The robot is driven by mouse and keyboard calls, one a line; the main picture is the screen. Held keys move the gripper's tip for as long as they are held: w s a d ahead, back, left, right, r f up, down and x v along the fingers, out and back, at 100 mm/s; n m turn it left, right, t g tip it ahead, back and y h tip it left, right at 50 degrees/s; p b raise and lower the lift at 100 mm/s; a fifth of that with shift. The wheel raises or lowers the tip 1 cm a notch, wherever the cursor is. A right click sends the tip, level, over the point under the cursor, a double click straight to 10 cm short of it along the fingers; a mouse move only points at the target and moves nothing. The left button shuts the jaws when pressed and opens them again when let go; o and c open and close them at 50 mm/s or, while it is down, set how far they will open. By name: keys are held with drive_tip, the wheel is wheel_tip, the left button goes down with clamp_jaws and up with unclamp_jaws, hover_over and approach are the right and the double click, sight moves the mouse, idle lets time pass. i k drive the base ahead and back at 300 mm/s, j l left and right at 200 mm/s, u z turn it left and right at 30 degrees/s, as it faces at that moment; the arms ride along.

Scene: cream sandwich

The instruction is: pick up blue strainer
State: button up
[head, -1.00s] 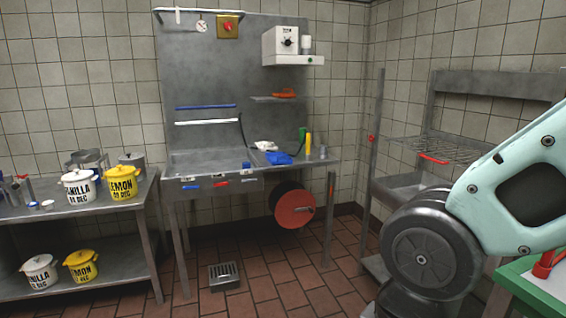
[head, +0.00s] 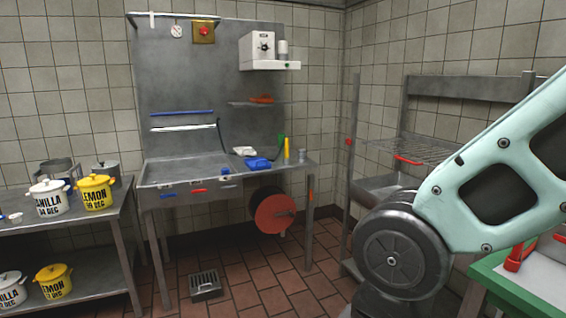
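No thing in the head view shows clearly as a blue strainer. A small bright blue object (head: 258,163) lies on the right part of the metal sink counter (head: 298,163); its shape is too small to tell whether it is the strainer. My gripper is out of view. Only pale green and dark links of my arm show at the right, in front of part of the rack.
White and yellow pots (head: 94,192) stand on a metal table (head: 120,208) at left. A red reel (head: 275,213) hangs under the sink counter. A metal rack (head: 412,150) stands right, a green-edged table (head: 515,290) lower right. The tiled floor (head: 255,270) before the sink is mostly clear.

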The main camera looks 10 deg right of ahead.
sight(225, 171)
drive_tip(key=i+j+z, duration=0.25)
drive_tip(key=i+j, duration=0.5)
drive_tip(key=i, duration=0.3)
drive_tip(key=i+j+z, duration=0.25)
drive_tip(key=i+j, duration=0.65)
drive_tip(key=i+j+z, duration=0.25)
drive_tip(key=i+j, duration=0.8)
drive_tip(key=j, duration=0.1)
